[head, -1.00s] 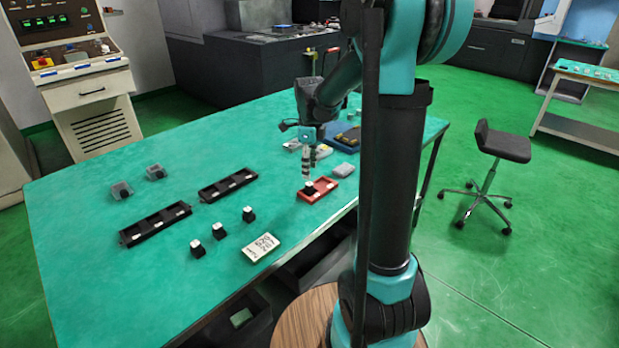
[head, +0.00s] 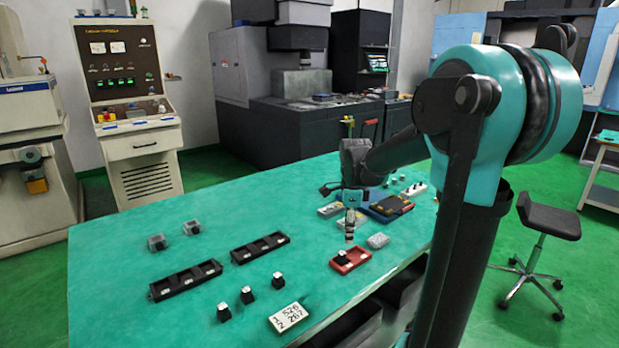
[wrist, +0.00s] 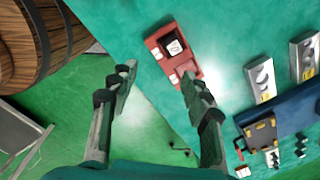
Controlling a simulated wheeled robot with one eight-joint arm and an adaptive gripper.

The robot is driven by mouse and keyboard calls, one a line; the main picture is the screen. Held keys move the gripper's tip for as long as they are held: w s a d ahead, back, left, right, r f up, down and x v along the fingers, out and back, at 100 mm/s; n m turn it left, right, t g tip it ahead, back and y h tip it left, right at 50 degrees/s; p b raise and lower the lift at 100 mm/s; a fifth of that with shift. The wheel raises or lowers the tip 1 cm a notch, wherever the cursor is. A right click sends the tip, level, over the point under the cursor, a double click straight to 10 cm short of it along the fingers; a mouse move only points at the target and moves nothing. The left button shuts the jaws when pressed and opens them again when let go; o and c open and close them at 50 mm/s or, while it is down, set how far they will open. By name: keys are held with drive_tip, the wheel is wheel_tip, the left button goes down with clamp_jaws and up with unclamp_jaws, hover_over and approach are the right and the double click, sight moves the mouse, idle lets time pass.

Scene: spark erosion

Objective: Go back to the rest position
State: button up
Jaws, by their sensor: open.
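My gripper (head: 350,232) is above the table near the red tray (head: 358,264), apart from it. In the wrist view my gripper (wrist: 158,82) has its two fingers spread wide with nothing between them. The red tray also shows in the wrist view (wrist: 187,66), beyond the right fingertip. A small black block with a white top (head: 342,254) sits in the tray's left compartment in the head view; its marked white top also shows in the wrist view (wrist: 174,47). My arm is bent over the right part of the table.
On the green table (head: 130,300) are two black trays (head: 187,280), several loose black blocks (head: 248,294) and a number card (head: 289,317). A blue tray (head: 385,207) and grey pieces lie beside my gripper. A stool (head: 548,217) stands at right. A barrel (wrist: 40,40) shows in the wrist view.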

drive_tip(key=s+d+f+n+t, duration=0.1)
drive_tip(key=s+f+n, duration=0.4)
drive_tip(key=s+n, duration=0.4)
drive_tip(key=s+d+f+n+t, duration=0.2)
drive_tip(key=s+f+n, duration=0.4)
drive_tip(key=s+n, duration=0.4)
drive_tip(key=shift+f+n+t, duration=0.3)
drive_tip(key=shift+n, duration=0.1)
